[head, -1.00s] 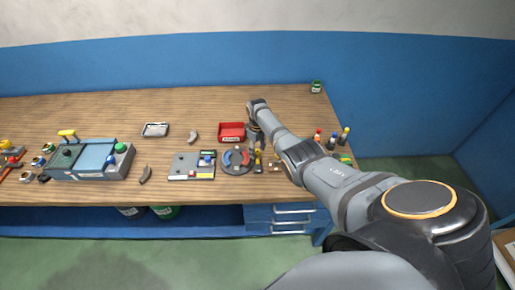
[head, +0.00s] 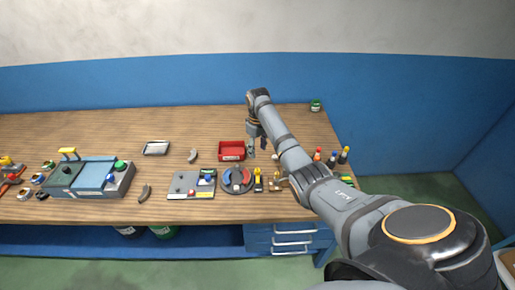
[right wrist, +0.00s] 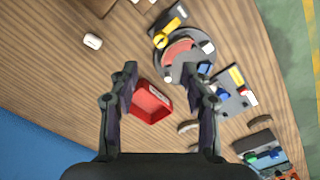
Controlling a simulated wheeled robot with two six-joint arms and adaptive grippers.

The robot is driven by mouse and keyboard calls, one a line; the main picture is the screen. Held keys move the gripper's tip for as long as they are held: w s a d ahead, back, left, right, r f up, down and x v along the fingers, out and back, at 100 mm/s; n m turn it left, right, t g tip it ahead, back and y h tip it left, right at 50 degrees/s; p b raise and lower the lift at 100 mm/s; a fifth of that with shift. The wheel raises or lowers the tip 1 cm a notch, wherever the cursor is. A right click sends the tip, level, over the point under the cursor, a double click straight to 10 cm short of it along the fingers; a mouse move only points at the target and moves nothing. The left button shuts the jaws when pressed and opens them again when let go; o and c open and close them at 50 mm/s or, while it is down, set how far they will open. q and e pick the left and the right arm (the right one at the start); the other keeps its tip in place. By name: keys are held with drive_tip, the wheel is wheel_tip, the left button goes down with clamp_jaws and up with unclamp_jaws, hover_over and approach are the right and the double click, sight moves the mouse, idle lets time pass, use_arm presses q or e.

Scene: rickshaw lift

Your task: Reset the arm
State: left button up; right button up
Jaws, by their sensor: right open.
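My right arm reaches over the workbench from the right in the head view, with its right gripper (head: 257,148) pointing down just right of the red tray (head: 232,152). In the right wrist view the right gripper (right wrist: 161,90) is open, its two fingers wide apart with nothing between the tips. The red tray (right wrist: 150,101) lies below on the bench, seen between the fingers and apart from them. My left gripper does not show.
The wooden bench (head: 95,135) holds a round dial-like holder (head: 237,181), a grey board (head: 184,184), a blue-grey machine (head: 90,179), a metal tray (head: 155,148) and several small bottles (head: 331,159). A green jar (head: 315,106) stands at the far right corner. The back of the bench is mostly clear.

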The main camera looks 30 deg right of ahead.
drive_tip(key=s+a+f+t+h, duration=0.1)
drive_tip(key=s+a+f, duration=0.3)
drive_tip(key=s+f, duration=0.15)
drive_tip(key=s+a+f+t, duration=0.1)
drive_tip(key=s+a+f, duration=0.25)
drive_tip(key=s, duration=0.35)
drive_tip(key=s+a+r+m+t, duration=0.1)
drive_tip(key=s+a+r, duration=0.2)
drive_tip(key=s, duration=0.5)
drive_tip(key=s+a+r+m+t, duration=0.1)
drive_tip(key=s+a+r, duration=0.1)
drive_tip(key=s, duration=0.6)
wheel_tip(320, 180, down, 30)
drive_tip(key=s+d+f+g+b, duration=0.1)
drive_tip(key=s+d+g+b, duration=0.1)
drive_tip(key=s+b, duration=0.15)
drive_tip(key=s+d+f+b, duration=0.1)
drive_tip(key=s+f+b, duration=0.2)
drive_tip(key=s+f, duration=1.4)
drive_tip(key=shift+s+d+f+g, duration=0.15)
drive_tip(key=shift+s+f+g, duration=0.15)
drive_tip(key=shift+f+g, duration=0.15)
